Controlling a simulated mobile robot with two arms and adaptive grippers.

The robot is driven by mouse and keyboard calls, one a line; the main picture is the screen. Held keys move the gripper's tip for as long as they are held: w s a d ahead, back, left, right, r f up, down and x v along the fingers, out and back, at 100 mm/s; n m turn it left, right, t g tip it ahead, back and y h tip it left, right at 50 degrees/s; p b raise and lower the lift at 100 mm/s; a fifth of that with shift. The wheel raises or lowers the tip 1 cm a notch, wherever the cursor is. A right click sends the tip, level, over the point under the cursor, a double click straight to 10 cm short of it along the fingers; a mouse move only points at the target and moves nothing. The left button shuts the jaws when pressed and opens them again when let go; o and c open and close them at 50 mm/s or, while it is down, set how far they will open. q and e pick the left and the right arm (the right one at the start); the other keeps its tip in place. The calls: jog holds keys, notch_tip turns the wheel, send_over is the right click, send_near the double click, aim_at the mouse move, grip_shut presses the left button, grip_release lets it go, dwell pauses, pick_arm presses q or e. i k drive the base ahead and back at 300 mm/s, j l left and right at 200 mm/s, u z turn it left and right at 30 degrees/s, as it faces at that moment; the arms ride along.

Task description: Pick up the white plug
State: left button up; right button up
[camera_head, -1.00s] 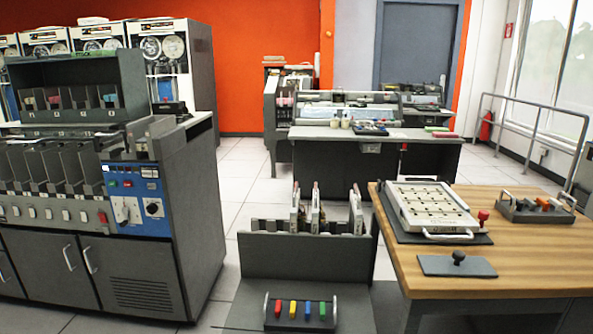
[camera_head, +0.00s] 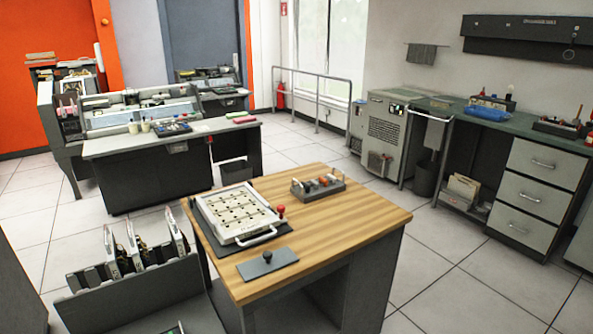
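A small grey tray (camera_head: 318,193) with handles stands on the wooden table (camera_head: 360,212). Several small plug-like pieces lie in it, some orange and some dark. They are too small to tell whether one is a white plug. A white plugboard-like panel (camera_head: 240,214) with a handle and rows of dark spots lies on a dark mat to the left of the tray. A red knob (camera_head: 281,210) shows at its right side. Neither of my grippers is in view.
A flat grey plate with a black knob (camera_head: 267,257) lies at the table's front. A grey rack with upright cards (camera_head: 130,285) stands at lower left. A green-topped workbench (camera_head: 470,113) lines the right wall. The tiled floor (camera_head: 460,270) is clear right of the table.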

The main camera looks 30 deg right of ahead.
aim_at(330, 177)
jog(key=z, duration=1.25)
